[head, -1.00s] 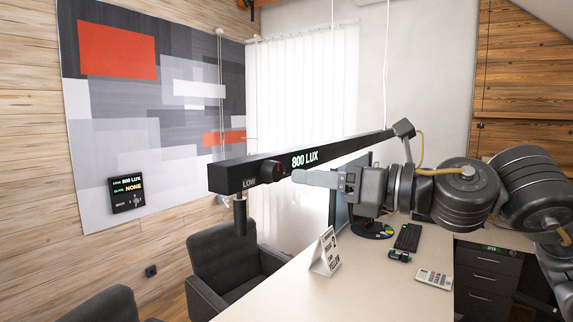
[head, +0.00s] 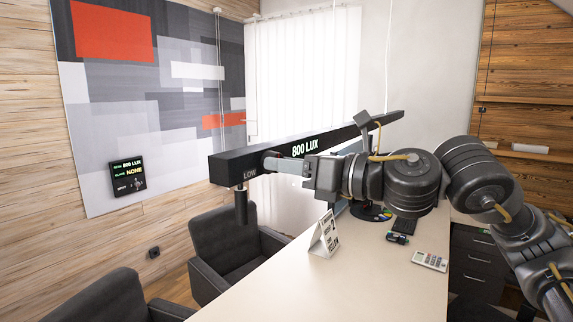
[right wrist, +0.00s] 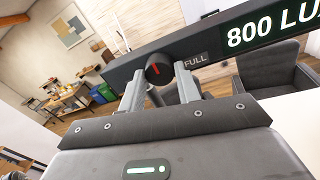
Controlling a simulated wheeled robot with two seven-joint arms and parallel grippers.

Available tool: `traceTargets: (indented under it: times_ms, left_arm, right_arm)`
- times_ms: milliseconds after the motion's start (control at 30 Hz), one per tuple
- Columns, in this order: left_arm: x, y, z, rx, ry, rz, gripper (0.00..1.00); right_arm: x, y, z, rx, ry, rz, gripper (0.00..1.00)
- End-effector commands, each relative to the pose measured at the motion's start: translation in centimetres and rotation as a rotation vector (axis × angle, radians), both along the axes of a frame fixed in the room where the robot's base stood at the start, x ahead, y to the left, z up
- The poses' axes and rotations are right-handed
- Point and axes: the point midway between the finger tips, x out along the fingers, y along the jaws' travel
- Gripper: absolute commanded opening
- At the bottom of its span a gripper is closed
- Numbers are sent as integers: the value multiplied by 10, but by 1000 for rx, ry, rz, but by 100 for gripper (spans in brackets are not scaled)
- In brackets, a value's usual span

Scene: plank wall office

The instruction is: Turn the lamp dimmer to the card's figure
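The lamp is a long black bar (head: 330,138) over the desk, showing 800 LUX in lit figures. Its round dark dimmer knob (right wrist: 159,70), with a red mark near upright, sits beside the FULL label in the right wrist view. My right gripper (right wrist: 158,84) is open, one finger on each side of the knob; I cannot tell whether they touch it. In the head view the right gripper (head: 276,162) is at the bar's front face and mostly hides the knob. The white folded card (head: 325,236) stands on the desk; its print is too small to read. My left gripper is not in view.
A wall panel (head: 127,172) reads 800 LUX and NONE. Dark armchairs (head: 225,245) stand to the left. The desk's front area is clear.

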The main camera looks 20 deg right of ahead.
Motion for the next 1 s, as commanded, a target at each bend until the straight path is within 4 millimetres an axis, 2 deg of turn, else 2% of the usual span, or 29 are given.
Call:
traceTargets:
  times_ms: [100, 233, 600, 967, 1000]
  left_arm:
    - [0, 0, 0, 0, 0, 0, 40]
    - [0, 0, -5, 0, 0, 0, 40]
    - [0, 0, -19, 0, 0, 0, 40]
    - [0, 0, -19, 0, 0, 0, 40]
    - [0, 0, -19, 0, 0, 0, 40]
  right_arm:
    - [0, 0, 0, 0, 0, 1, 10]
    - [0, 1, -2, 38, 30, 2, 10]
    - [0, 1, -1, 337, 278, 3, 10]
    - [0, 1, 0, 359, 299, 2, 10]
    - [0, 1, 0, 359, 299, 2, 38]
